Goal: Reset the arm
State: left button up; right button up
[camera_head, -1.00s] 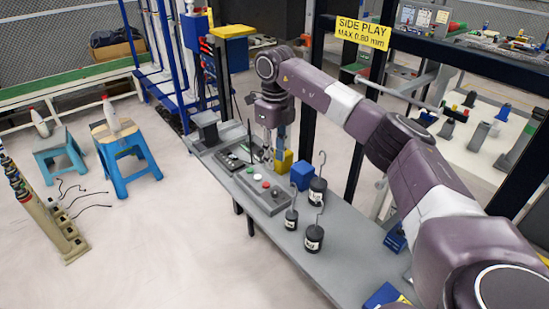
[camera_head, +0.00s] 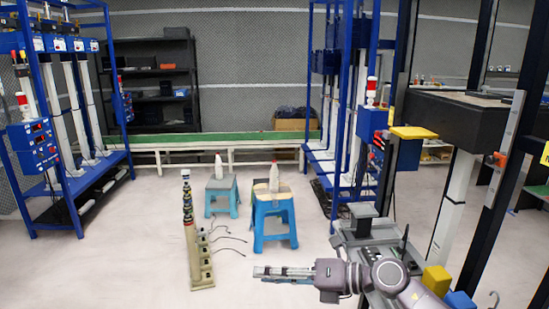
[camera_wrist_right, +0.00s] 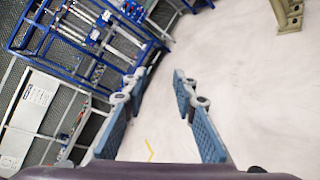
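My right arm comes in at the lower right of the head view, in front of the grey table (camera_head: 352,240). Its right gripper (camera_head: 262,271) points left over open floor, clear of the table edge. In the right wrist view the gripper (camera_wrist_right: 160,82) has its two blue-padded fingers apart, with only pale floor between them. It is open and holds nothing. My left gripper is in neither view.
Two blue stools (camera_head: 273,224) (camera_head: 221,194) with bottles stand beyond the gripper. A beige power strip post (camera_head: 199,255) stands on the floor to the left. A yellow block (camera_head: 436,280) and blue block (camera_head: 459,300) are at lower right. Floor at lower left is clear.

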notch_tip(320, 180, up, 6)
jog(key=a+m+t+y, duration=0.2)
jog(key=m+t+y, duration=0.1)
jog(key=m+t, duration=0.25)
jog(key=w+d+m+t+h, duration=0.1)
jog(key=d+m+t+h, duration=0.7)
jog(key=m, duration=0.6)
jog(key=s+d+f+m+g+h, duration=0.2)
jog(key=s+d+f+m+h, duration=0.25)
jog(key=d+f+m, duration=0.3)
jog(key=s+d+f+m+g+h, duration=0.2)
jog(key=s+d+f+m+h, duration=0.1)
jog(key=d+f+m+h, duration=0.4)
jog(key=s+f+m+g+y, duration=0.1)
jog(key=s+f+g, duration=0.4)
jog(key=s, duration=0.4)
jog(key=s+f+m+g+y, duration=0.1)
jog(key=s+f+g, duration=0.1)
jog(key=s+f, duration=0.55)
jog(key=s+f+m+g, duration=0.2)
jog(key=s+f+g, duration=0.2)
jog(key=s, duration=0.6)
notch_tip(320, 180, down, 26)
jog(key=s+d+f+g, duration=0.1)
jog(key=s, duration=0.1)
jog(key=s+d+f+g, duration=0.1)
jog(key=s+d+f, duration=0.2)
jog(key=s+f, duration=1.2)
jog(key=shift+s+n, duration=0.4)
jog(key=shift+s, duration=0.7)
